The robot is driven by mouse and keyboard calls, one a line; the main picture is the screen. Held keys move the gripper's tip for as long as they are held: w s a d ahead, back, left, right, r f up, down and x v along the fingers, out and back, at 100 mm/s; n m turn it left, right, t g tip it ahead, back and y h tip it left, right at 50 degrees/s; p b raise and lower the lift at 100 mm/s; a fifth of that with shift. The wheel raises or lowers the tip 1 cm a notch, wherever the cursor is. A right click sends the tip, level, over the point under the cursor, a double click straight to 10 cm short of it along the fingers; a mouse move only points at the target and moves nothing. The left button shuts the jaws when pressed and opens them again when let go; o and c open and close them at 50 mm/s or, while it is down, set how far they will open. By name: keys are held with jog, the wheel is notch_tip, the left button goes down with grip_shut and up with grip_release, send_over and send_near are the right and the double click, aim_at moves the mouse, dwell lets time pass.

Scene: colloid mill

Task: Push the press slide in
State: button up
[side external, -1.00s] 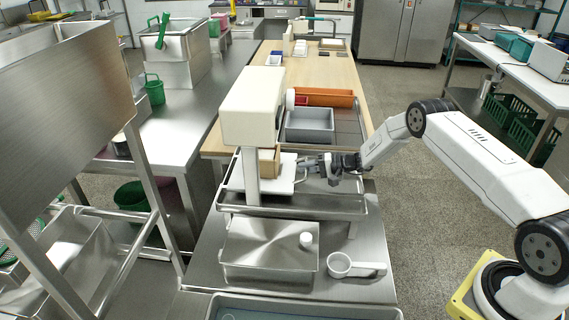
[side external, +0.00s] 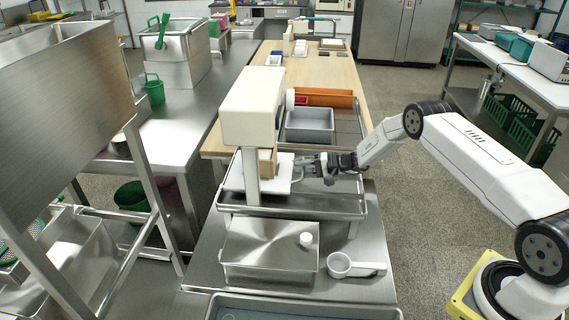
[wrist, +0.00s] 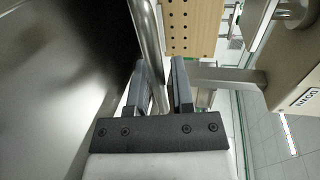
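The press (side external: 250,105) has a white head on a post, with a wooden block (side external: 267,162) below it. Its slide is a white plate (side external: 281,178) under the block, with a bent metal handle on its right side. My gripper (side external: 306,168) is at this handle, to the right of the plate. In the wrist view, the metal bar of the handle (wrist: 150,40) runs between the two fingers of my gripper (wrist: 160,75). The fingers are close together on either side of the bar and appear shut on it. The exact contact is hard to see.
The press stands in a metal tray (side external: 330,208) with a raised rim. A lidded steel box (side external: 270,250) and a white scoop (side external: 342,266) are in front. The floor to the right is open.

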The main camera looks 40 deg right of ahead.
jog(key=shift+v, duration=3.75)
jog(key=shift+s+a+r+g, duration=0.15)
jog(key=shift+a+r+g, duration=0.15)
jog(key=shift+a+g, duration=0.25)
jog(key=s+a+r+n+g+h, duration=0.3)
jog(key=s+a+r+g, duration=0.3)
jog(key=s+a+g, duration=0.3)
jog(key=s+a+r+n+t+h, duration=0.1)
jog(key=s+a+r+n+h, duration=0.1)
jog(key=s, duration=0.7)
jog(key=s+a+r+n+h, duration=0.3)
jog(key=s+r+n+h, duration=0.1)
jog(key=s, duration=0.6)
jog(key=shift+r+t+h, duration=0.35)
jog(key=shift+r+h, duration=0.3)
jog(key=shift+h, duration=0.35)
jog(key=shift+w, duration=0.1)
